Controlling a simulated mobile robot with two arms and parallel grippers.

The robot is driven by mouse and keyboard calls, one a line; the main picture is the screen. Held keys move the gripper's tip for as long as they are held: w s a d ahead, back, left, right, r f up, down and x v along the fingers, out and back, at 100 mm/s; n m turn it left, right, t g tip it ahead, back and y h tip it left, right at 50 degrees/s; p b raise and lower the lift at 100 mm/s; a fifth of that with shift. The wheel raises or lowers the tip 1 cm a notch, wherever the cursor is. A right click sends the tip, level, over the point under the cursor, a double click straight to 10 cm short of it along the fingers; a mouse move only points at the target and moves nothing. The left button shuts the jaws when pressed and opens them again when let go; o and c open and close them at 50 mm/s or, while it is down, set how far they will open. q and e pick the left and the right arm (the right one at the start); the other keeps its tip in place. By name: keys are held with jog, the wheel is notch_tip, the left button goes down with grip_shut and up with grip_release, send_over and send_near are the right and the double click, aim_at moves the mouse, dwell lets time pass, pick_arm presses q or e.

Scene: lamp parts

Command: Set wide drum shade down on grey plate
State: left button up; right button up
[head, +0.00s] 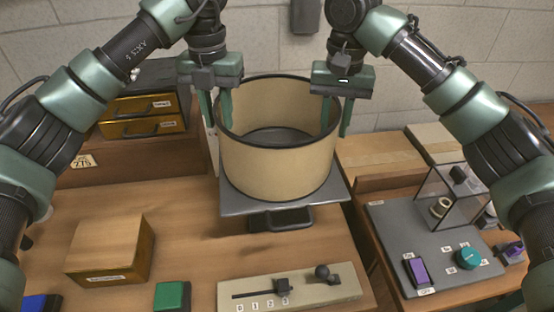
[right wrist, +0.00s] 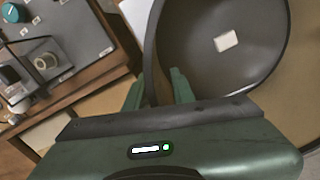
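The wide drum shade (head: 278,168) is a beige open cylinder with dark rims. It stands upright over the grey plate (head: 236,207) and appears to rest on it; its base hides most of the plate. My left gripper (head: 218,108) straddles the shade's left wall, one finger inside and one outside, with room between the fingers. My right gripper (head: 336,118) straddles the right wall the same way and looks open. In the right wrist view the shade's rim (right wrist: 151,50) passes between the fingers of the right gripper (right wrist: 158,88), with a dark floor and white patch inside.
A wooden block (head: 108,248) and a green block (head: 172,296) are at the front left. A slider panel (head: 325,290) lies in front of the plate. A grey board (head: 400,232) with a clear case is at right. Drawers (head: 145,115) stand behind left.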

pick_arm(q)
notch_tip(320, 180, up, 10)
pick_arm(e)
notch_tip(320, 180, up, 12)
jog(key=shift+r, duration=0.1)
dwell(0.5)
